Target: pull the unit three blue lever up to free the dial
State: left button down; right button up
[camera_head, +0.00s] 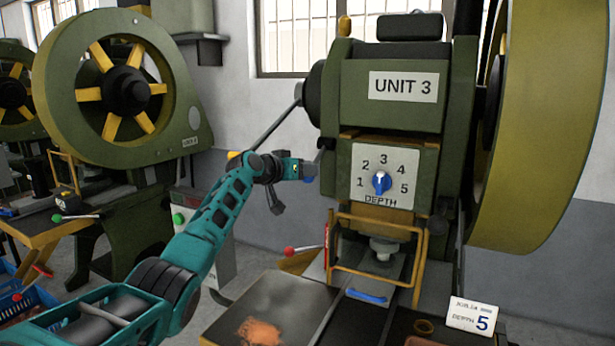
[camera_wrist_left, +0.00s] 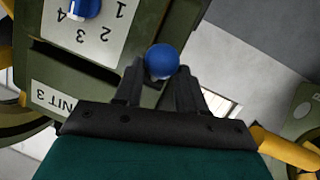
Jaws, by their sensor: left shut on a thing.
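The blue ball knob of the lever (camera_wrist_left: 161,61) sits between the fingertips of my left gripper (camera_wrist_left: 160,82) in the left wrist view, and the jaws are closed on it. In the head view my left gripper (camera_head: 311,168) reaches the left side of the green Unit 3 press (camera_head: 392,95), and the knob is mostly hidden there. The blue dial (camera_head: 381,182) is on the white depth plate, numbered 1 to 5, with its pointer up near 3. It also shows in the left wrist view (camera_wrist_left: 84,8). My right gripper is not in view.
A yellow guard frame (camera_head: 345,267) with a blue handle (camera_head: 366,296) stands below the dial. A card reading depth 5 (camera_head: 473,316) stands at the lower right. Another green press (camera_head: 165,130) stands at left.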

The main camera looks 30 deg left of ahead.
pick_arm(q)
notch_tip(320, 180, up, 2)
jog(key=shift+r, duration=0.15)
jog(key=shift+d, duration=0.1)
jog(key=c, duration=1)
grip_release()
jog(key=shift+w, duration=0.1)
jog(key=shift+o, duration=0.8)
jog(key=shift+d, duration=0.15)
jog(key=shift+o, duration=0.8)
jog(key=shift+f, duration=0.35)
